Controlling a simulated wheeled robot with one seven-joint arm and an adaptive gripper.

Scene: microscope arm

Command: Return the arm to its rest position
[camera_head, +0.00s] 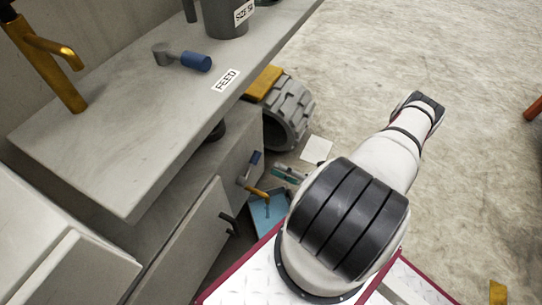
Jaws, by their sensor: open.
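My arm (385,160) rises from my base at the lower middle and stretches up and to the right over the floor. Its thick joint has black bands, and the white link ends in a dark joint (425,103). Whatever lies beyond that joint does not show. My gripper is not in view, so I cannot see its jaws or anything near them. The visible part of the arm appears clear of the bench.
A grey bench (130,125) with a FEED label (226,80), a blue-ended handle (196,62) and a brass tap (50,60) is at left. A grey toothed wheel (290,112) and blue tray (268,212) are beside it. Floor at right is mostly clear.

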